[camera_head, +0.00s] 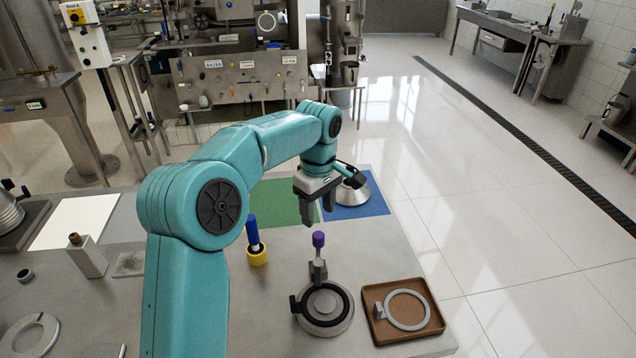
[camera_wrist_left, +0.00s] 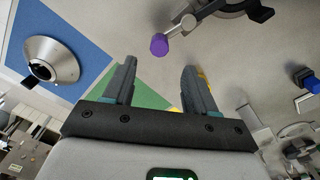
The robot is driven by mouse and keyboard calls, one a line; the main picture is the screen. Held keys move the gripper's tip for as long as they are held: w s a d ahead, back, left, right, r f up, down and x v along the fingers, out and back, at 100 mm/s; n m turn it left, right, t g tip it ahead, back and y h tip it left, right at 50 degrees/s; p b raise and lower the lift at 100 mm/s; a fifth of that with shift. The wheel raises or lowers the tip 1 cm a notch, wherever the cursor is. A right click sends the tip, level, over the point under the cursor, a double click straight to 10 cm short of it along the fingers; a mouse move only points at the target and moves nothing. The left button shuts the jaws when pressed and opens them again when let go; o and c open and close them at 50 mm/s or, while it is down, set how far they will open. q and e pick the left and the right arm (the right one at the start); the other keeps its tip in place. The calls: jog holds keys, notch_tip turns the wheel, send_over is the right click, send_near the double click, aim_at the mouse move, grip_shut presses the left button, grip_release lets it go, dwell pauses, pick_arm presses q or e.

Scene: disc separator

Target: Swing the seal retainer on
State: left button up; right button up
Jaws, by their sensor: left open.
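A round grey fixture (camera_head: 323,325) with a black ring (camera_head: 299,303) on it stands at the front of the bench. At its back a grey bracket (camera_head: 318,270) stands up and ends in a purple knob (camera_head: 318,239); this looks like the seal retainer, swung up off the ring. My left gripper (camera_head: 318,213) is open and empty, fingers down, above and slightly behind the knob. In the left wrist view the purple knob (camera_wrist_left: 158,44) shows just beyond the gap between the open fingertips, apart from them. My right gripper is not in view.
A brown tray (camera_head: 437,334) with a grey ring (camera_head: 407,311) lies to the right of the fixture. A blue-handled tool (camera_head: 252,232) stands in a yellow holder (camera_head: 257,257) to the left. A metal cone (camera_head: 355,192) sits on a blue mat (camera_head: 372,207), beside a green mat (camera_head: 275,204).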

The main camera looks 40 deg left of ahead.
pick_arm(q)
notch_tip(320, 180, up, 8)
jog(key=p, duration=0.1)
jog(key=shift+f, duration=0.15)
dwell(0.5)
